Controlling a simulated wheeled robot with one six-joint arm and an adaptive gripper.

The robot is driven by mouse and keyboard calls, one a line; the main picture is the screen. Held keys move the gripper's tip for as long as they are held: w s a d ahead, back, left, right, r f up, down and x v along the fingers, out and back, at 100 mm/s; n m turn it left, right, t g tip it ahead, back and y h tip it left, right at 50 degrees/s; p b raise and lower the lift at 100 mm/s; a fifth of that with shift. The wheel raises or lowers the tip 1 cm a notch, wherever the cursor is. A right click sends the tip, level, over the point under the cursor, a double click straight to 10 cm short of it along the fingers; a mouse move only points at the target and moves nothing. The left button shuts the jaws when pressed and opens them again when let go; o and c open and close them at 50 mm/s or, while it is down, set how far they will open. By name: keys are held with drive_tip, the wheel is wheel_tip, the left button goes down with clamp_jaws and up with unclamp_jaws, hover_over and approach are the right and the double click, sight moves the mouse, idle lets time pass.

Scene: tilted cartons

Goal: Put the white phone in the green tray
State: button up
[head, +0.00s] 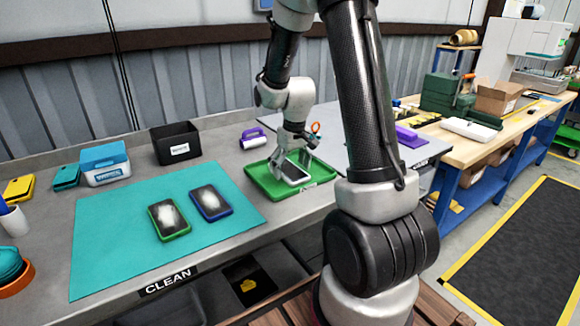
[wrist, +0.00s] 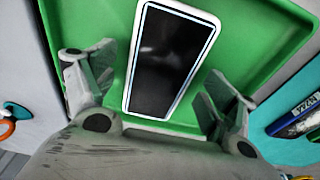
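The white phone (head: 294,173) has a dark screen facing up and lies in the green tray (head: 262,184). In the wrist view the phone (wrist: 170,58) fills the middle, with the green tray floor (wrist: 255,50) around it. My gripper (head: 296,158) is low over the tray, right at the phone. In the wrist view my gripper's fingers (wrist: 158,92) are spread, one on each side of the phone's near end. Small gaps show between the fingers and the phone's edges.
A teal mat (head: 110,242) with a green-edged phone (head: 169,217) and a blue-edged phone (head: 211,203) lies left of the tray. A black bin (head: 176,144) and a blue-and-white box (head: 104,163) stand behind. A purple-and-white object (head: 253,138) sits behind the tray.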

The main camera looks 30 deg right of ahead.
sight(293, 173)
drive_tip(key=shift+r, duration=0.1)
wheel_tip(293, 173, up, 11)
drive_tip(key=s, duration=0.2)
drive_tip(key=s+a+r, duration=0.1)
drive_tip(key=s+r, duration=0.2)
drive_tip(key=s, duration=0.4)
drive_tip(key=s+a+r+t, duration=0.1)
drive_tip(key=s+a+r, duration=0.1)
drive_tip(key=s, duration=0.5)
drive_tip(key=s+a+r+t, duration=0.1)
drive_tip(key=s+r, duration=0.3)
drive_tip(key=s, duration=0.4)
drive_tip(key=shift+a+r, duration=0.15)
drive_tip(key=shift+a, duration=0.45)
